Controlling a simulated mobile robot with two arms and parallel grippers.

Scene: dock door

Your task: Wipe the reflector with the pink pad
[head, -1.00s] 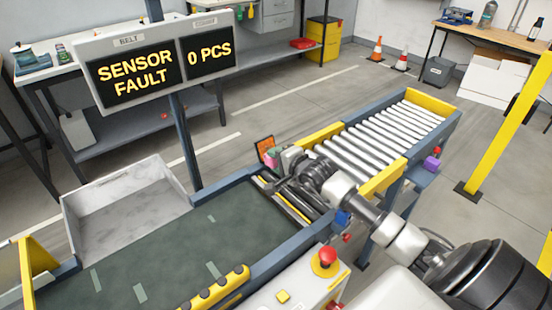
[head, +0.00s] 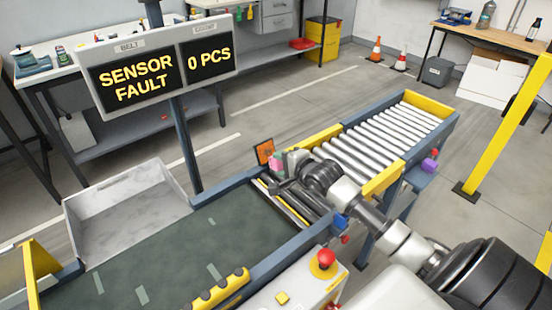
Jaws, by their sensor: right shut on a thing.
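The reflector (head: 265,151) is a small orange square in a dark frame, standing at the far side of the conveyor where the belt meets the rollers. My right gripper (head: 279,166) is beside it, just to its lower right. It is shut on the pink pad (head: 275,164), which shows as a small pink patch close to the reflector's lower right edge. I cannot tell whether the pad touches the reflector. The gripper and wrist hide most of the pad. My left gripper is out of view.
The dark green belt (head: 180,250) lies at the left and the roller section (head: 385,140) at the right. A display (head: 155,72) reading "SENSOR FAULT" and "0 PCS" stands on a post behind. A red stop button (head: 326,258) is on the near control box.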

